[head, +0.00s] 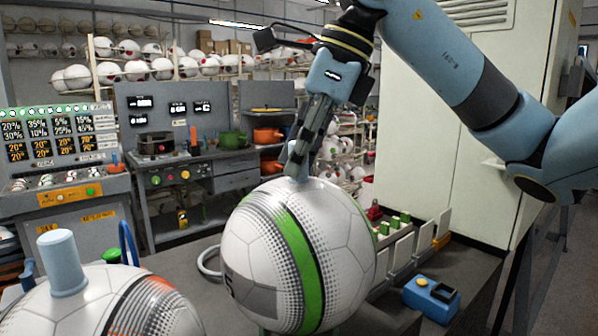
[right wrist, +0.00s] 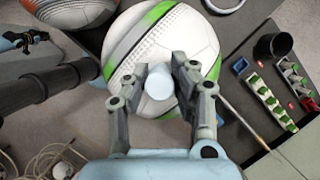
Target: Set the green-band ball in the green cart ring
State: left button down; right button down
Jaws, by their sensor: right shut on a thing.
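The green-band ball (head: 300,255) is white with grey dotted patches and a green stripe. It fills the lower middle of the head view and shows in the right wrist view (right wrist: 190,45). My right gripper (head: 298,172) is above its top. In the right wrist view my right gripper (right wrist: 160,80) has its fingers shut on the ball's light blue knob (right wrist: 159,84). I cannot make out the green cart ring; the ball hides what lies beneath it, and a little green shows at its lower edge.
An orange-band ball (head: 105,303) with a light blue knob (head: 62,262) stands at the lower left. A blue box (head: 432,297) and a rack of white and green pieces (head: 402,247) are on the right of the dark bench. A tall pale cabinet (head: 455,130) stands behind.

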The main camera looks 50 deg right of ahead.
aim_at(300, 179)
notch_tip(300, 179, down, 4)
jog(key=shift+r+p, duration=0.1)
jog(key=shift+p, duration=0.25)
jog(key=shift+f+b, duration=0.35)
jog(key=shift+b, duration=0.1)
jog(key=c, duration=1.1)
grip_release()
jog(key=shift+r, duration=0.15)
